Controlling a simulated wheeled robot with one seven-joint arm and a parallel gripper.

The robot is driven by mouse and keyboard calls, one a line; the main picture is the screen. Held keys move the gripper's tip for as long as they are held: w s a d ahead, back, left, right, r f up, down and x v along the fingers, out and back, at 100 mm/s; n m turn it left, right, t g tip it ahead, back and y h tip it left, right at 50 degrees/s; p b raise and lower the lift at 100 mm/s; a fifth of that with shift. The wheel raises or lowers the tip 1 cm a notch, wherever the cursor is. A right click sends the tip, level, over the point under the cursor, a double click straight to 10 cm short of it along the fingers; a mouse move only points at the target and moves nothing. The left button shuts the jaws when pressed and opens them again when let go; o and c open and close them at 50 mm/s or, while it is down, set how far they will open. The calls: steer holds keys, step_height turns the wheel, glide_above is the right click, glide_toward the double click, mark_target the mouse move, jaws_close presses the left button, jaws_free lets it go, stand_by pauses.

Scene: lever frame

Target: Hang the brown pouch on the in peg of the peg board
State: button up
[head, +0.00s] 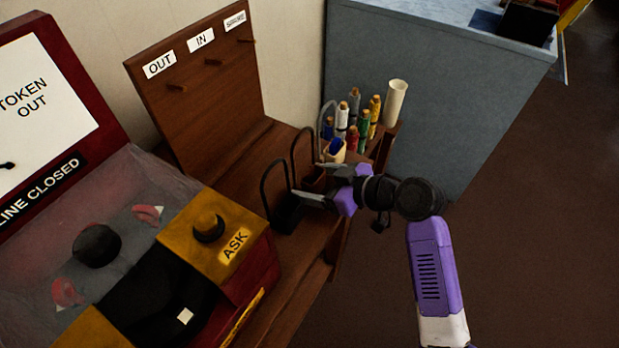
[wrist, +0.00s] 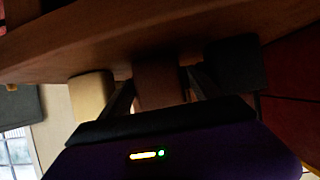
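The brown pouch (head: 314,181) stands on a wooden shelf with its dark loop handle upright. My gripper (head: 313,179) is at the pouch, with its fingers spread on either side of it. In the wrist view the brown pouch (wrist: 158,82) sits between the two fingers (wrist: 160,88); whether they touch it is hard to tell. The peg board (head: 190,105) stands behind the shelf. The in peg (head: 213,62) is the middle peg, under the IN label (head: 200,40), and it is bare.
A black pouch (head: 285,213) and a cream pouch (head: 334,151) stand close on either side. Several small bottles (head: 353,105) and a cream cup (head: 395,102) are behind. The ASK box (head: 212,236) is at the left. The space before the pegs is clear.

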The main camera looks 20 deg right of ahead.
mark_target(308, 173)
steer(key=c, duration=0.7)
steer(key=shift+o, duration=0.2)
steer(key=shift+r, duration=0.1)
steer(key=shift+r+p, duration=1.15)
steer(key=shift+r, duration=0.3)
